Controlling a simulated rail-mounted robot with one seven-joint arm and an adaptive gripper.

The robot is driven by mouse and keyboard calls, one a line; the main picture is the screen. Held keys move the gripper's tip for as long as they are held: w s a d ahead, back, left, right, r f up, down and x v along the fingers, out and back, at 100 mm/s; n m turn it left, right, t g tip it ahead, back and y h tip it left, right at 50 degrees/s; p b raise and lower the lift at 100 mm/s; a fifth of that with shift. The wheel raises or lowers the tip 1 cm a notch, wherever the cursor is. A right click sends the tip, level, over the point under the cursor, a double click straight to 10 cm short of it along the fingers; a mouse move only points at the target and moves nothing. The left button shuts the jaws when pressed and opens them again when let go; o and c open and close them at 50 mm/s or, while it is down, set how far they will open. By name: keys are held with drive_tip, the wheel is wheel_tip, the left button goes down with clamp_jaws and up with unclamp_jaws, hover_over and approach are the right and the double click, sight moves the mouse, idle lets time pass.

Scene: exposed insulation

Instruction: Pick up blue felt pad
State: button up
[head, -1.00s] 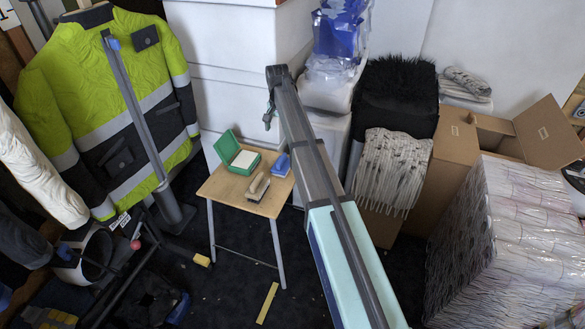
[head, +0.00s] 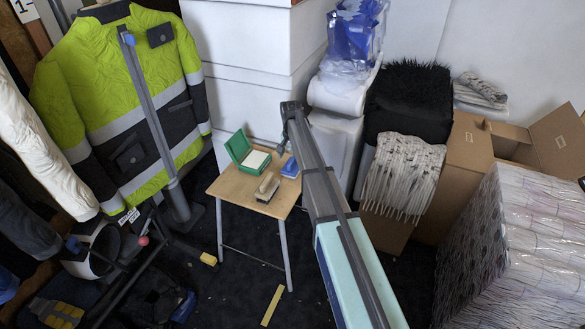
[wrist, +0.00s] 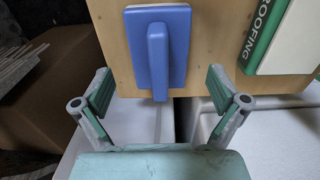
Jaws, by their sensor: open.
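The blue felt pad (wrist: 177,70) is a flat blue rectangle with a raised blue grip bar along its middle. It lies on the small wooden table (wrist: 118,55), close to the table edge, in the wrist view. In the head view the pad (head: 290,168) shows small at the table's back right corner. My gripper (wrist: 160,92) is open and empty. Its two green-lined fingers stand apart, one to either side of the pad's near end in the wrist view, not touching it. In the head view my gripper (head: 283,146) hangs just above and beside the pad, partly hidden by my arm.
An open green case (head: 241,147) and a brush-like block (head: 267,187) share the table. A green and white item lettered ROOFING (wrist: 281,38) lies right of the pad in the wrist view. White boxes (head: 250,45) stand behind; a cardboard box (head: 470,160) is at right.

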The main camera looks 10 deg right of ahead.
sight(293, 159)
wheel_tip(293, 159, down, 4)
drive_tip(key=shift+s+r, duration=0.1)
drive_tip(key=shift+r, duration=0.15)
drive_tip(key=shift+c, duration=0.4)
drive_tip(key=c, duration=1.2)
drive_tip(key=shift+r, duration=0.1)
wheel_tip(293, 159, up, 20)
drive_tip(key=shift+f+p, duration=0.1)
drive_tip(key=shift+p, duration=0.75)
drive_tip(key=o, duration=0.4)
drive_tip(key=shift+c, duration=1.2)
